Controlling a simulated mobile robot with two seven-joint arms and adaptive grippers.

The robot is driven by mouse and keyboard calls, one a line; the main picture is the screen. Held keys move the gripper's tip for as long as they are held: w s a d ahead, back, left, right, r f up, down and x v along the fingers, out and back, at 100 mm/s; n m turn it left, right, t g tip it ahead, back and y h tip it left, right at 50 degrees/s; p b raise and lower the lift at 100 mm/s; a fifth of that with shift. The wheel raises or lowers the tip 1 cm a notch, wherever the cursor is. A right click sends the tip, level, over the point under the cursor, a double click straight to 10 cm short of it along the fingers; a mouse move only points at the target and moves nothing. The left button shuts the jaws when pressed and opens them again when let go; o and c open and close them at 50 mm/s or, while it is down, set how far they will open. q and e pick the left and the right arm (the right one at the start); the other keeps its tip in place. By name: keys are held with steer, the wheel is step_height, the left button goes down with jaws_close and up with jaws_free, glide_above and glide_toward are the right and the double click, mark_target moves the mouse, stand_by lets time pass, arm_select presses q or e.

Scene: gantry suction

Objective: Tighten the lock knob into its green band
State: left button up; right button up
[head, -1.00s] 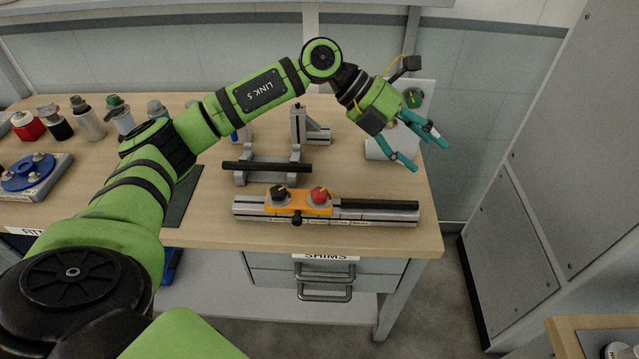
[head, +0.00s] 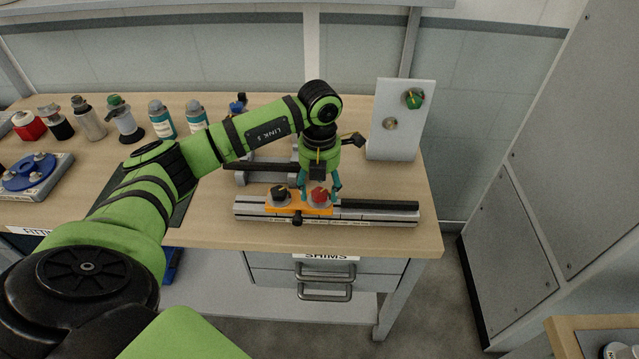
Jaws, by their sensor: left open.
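An orange carriage (head: 312,209) sits on a grey rail (head: 375,216) near the table's front edge. On its top are a black knob (head: 279,193) at the left and a red knob (head: 319,196) at the right. A small black knob (head: 297,219) sticks out of its front. My left gripper (head: 320,188) points down over the red knob, open, with its teal fingers on either side of it. I cannot tell whether they touch it. Which knob is the lock knob is not clear, and no green band can be made out on the carriage. My right gripper is not in view.
An upright white panel (head: 400,145) with a green knob (head: 413,98) stands at the back right. A black bar on grey supports (head: 241,178) lies behind the rail. Several bottles (head: 160,119) stand at the back left. The table is clear right of the rail's back.

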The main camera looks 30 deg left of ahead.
arm_select(q)
steer(key=shift+f, duration=0.35)
steer(key=c, duration=1.1)
steer(key=shift+f+m+b, duration=0.3)
steer(key=shift+m+b, duration=0.3)
steer(key=shift+b, duration=0.35)
steer(key=shift+c, duration=0.2)
steer(key=shift+r+m+b, duration=0.2)
steer(key=shift+m+b, duration=0.1)
steer(key=shift+m, duration=0.2)
steer(key=o, duration=1.1)
steer(key=shift+o, duration=0.2)
steer(key=shift+r, duration=0.1)
